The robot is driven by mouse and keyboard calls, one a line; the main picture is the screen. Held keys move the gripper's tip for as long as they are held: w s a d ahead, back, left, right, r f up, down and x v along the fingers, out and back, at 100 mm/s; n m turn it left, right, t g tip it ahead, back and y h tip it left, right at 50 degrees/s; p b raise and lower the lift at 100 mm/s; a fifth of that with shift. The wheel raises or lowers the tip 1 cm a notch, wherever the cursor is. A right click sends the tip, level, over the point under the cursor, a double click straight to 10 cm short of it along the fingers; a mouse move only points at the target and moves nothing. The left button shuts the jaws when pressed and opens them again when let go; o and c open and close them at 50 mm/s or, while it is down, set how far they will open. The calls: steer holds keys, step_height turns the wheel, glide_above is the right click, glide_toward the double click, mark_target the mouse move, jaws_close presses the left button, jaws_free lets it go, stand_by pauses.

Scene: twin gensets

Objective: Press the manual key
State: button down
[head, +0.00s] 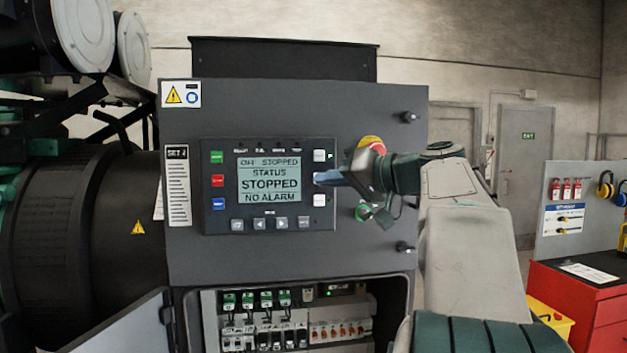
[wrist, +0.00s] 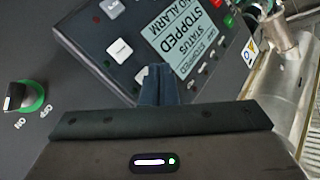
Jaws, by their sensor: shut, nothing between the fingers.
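The genset control panel (head: 228,160) is on the grey cabinet door, with a lit screen (head: 268,180) reading "STATUS STOPPED NO ALARM". Green (head: 217,157), red (head: 218,181) and blue (head: 218,204) keys line its left side. Pale keys run down its right side, including an upper key (head: 319,155) and a lower key (head: 319,200). Key labels are too small to read, so I cannot tell which is manual. My gripper (head: 318,177) is shut and empty, its tips at the middle right-side key, mostly hiding it. In the wrist view the tips (wrist: 158,70) overlap the panel edge; contact is unclear.
A red and yellow emergency stop (head: 371,144) and a green-ringed switch (head: 364,212) sit right of the panel, close to my gripper. Below is an open breaker compartment (head: 270,325) with its door (head: 125,330) swung left. A red cabinet (head: 580,300) stands at right.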

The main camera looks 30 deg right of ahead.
steer(key=shift+w+d, duration=0.1)
steer(key=shift+w, duration=0.15)
steer(key=shift+w+d, duration=0.15)
steer(key=shift+w, duration=0.25)
stand_by(0.7)
steer(key=shift+s+f+b, duration=0.15)
steer(key=shift+s+b, duration=0.2)
steer(key=shift+b, duration=0.1)
steer(key=shift+s+a, duration=0.3)
steer(key=shift+s, duration=0.2)
steer(key=shift+b, duration=0.3)
steer(key=s+a+b, duration=0.1)
steer(key=s+b, duration=0.2)
steer(key=s, duration=0.2)
steer(key=shift+s+a, duration=0.3)
steer(key=shift+s, duration=0.1)
